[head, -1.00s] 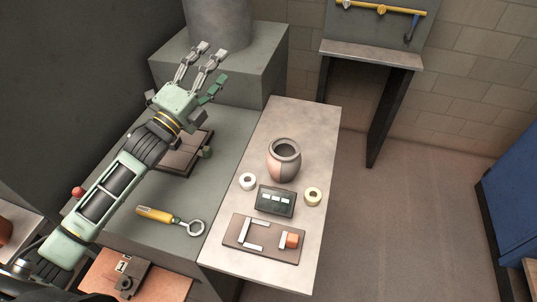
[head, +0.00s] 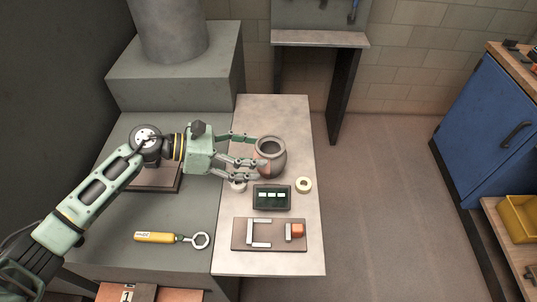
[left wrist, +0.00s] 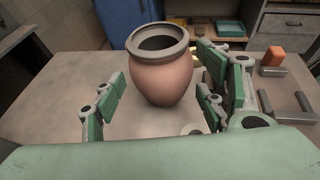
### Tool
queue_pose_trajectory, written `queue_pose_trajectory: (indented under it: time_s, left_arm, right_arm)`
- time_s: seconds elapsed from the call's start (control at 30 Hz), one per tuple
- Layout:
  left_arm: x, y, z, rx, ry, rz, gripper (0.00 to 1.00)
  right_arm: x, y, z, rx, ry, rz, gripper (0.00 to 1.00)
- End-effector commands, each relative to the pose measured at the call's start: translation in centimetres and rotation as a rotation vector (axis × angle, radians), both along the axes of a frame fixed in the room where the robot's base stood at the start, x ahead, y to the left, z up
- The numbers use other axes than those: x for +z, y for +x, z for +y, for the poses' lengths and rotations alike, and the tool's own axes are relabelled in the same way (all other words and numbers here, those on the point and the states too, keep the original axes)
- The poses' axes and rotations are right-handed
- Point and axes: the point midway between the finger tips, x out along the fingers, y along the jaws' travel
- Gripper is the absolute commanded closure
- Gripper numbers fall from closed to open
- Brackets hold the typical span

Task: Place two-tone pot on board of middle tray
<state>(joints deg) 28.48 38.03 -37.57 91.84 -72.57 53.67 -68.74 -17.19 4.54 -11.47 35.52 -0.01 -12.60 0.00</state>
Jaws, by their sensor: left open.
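The two-tone pot (head: 271,156), pinkish brown with a grey part and a dark open mouth, stands upright on the pale table (head: 290,115). My left gripper (head: 258,156) is open at the pot's left side, its fingers reaching to either side of it. In the left wrist view the pot (left wrist: 161,80) stands ahead between the spread green-padded fingers (left wrist: 160,95), with visible gaps on both sides. I cannot make out a tray marked as middle or its board. My right gripper is not in view.
On the table are a dark block with white marks (head: 272,196), a cream ring (head: 304,184), a white ring partly hidden by my gripper, and a brown board (head: 240,236) with grey bars and an orange block (head: 297,231). A yellow-handled ring tool (head: 156,237) lies left.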

Motion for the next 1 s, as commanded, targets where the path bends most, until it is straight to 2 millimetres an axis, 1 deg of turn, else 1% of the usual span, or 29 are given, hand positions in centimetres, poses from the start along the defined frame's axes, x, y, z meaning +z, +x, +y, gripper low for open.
queue_pose_trajectory:
  time_s: [0.03, 0.2, 0.33, 0.43, 0.67, 1.0]
  left_arm:
    - [0.2, 0.1, -0.6, -0.001, -0.002, 0.001, 0.34]
    - [-0.4, 0.4, -3.0, 0.000, -0.005, 0.003, 0.34]
    - [-1.3, 0.7, -4.5, 0.001, -0.003, 0.002, 0.34]
    - [-1.6, 0.8, -5.0, 0.001, -0.002, 0.000, 0.34]
    - [-1.8, 0.9, -5.1, 0.002, -0.002, 0.000, 0.34]
    - [-1.8, 0.9, -5.1, 0.002, -0.003, 0.000, 0.64]
  right_arm:
    - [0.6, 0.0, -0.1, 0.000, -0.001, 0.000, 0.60]
    - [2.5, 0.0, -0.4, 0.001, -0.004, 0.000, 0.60]
    - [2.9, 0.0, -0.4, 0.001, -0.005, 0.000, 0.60]
    - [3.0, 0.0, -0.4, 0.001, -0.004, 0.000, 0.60]
    - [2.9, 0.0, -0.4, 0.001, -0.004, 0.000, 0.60]
    - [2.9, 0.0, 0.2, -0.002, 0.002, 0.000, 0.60]
